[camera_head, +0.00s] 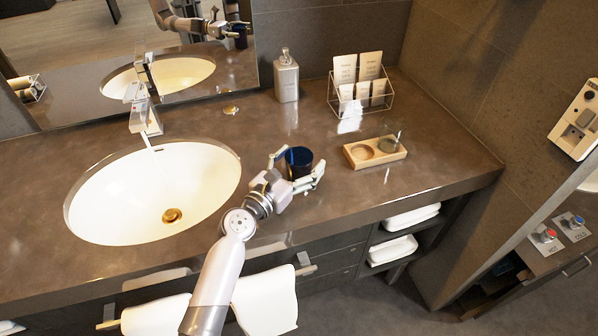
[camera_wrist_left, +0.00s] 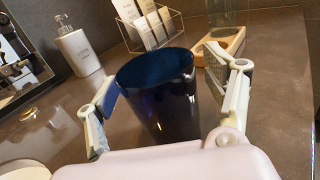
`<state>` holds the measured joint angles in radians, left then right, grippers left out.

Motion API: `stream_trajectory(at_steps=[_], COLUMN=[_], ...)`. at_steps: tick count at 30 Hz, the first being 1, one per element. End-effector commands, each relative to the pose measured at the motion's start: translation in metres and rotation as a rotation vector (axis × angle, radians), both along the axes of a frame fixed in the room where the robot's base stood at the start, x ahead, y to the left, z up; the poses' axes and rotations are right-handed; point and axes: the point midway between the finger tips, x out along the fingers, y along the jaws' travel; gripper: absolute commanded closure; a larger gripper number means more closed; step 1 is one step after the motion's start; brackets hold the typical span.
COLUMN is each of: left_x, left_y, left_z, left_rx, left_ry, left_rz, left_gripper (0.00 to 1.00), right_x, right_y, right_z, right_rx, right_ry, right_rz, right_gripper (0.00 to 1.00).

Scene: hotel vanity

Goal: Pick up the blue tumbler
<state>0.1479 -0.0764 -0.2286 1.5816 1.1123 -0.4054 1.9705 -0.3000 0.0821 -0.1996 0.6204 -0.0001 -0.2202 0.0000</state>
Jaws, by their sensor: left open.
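The blue tumbler (camera_head: 298,160) is dark blue and stands upright on the brown counter (camera_head: 330,205), right of the sink. My left gripper (camera_head: 296,168) reaches it from the front, with one finger on each side of it. In the left wrist view the tumbler (camera_wrist_left: 160,95) stands between the two open fingers of the left gripper (camera_wrist_left: 165,100). A gap shows at the right finger; the left finger looks close to the wall, and I cannot tell if it touches. The tumbler's lower part is hidden by the gripper. My right gripper is not in view.
A wooden tray (camera_head: 354,160) with a clear glass (camera_head: 391,136) stands to the right. Behind are a soap dispenser (camera_head: 286,76) and a wire basket (camera_head: 388,100) of packets. The sink (camera_head: 150,190) and faucet (camera_head: 143,100) lie left. Counter in front of the tray is clear.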

Motion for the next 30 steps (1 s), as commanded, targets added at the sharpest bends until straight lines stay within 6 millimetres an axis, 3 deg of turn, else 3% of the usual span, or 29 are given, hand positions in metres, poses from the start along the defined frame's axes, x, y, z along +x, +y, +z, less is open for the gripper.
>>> stream_trajectory(at_steps=[2, 27, 30], left_x=[-0.0002, -0.0003, -0.0002], left_y=[0.0003, 0.0006, 0.0006], left_z=[0.0, 0.0001, 0.0009], left_rx=[0.0, 0.001, 0.0], left_ry=[0.0, -0.001, -0.001], left_rz=[0.0, 0.0, 0.001], left_gripper=[0.25, 0.81, 0.81], right_x=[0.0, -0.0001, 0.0], right_y=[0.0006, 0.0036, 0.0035], right_z=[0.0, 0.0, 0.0], right_rx=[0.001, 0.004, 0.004], right_ry=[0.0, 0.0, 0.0], right_rz=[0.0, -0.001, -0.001], right_gripper=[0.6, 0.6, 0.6])
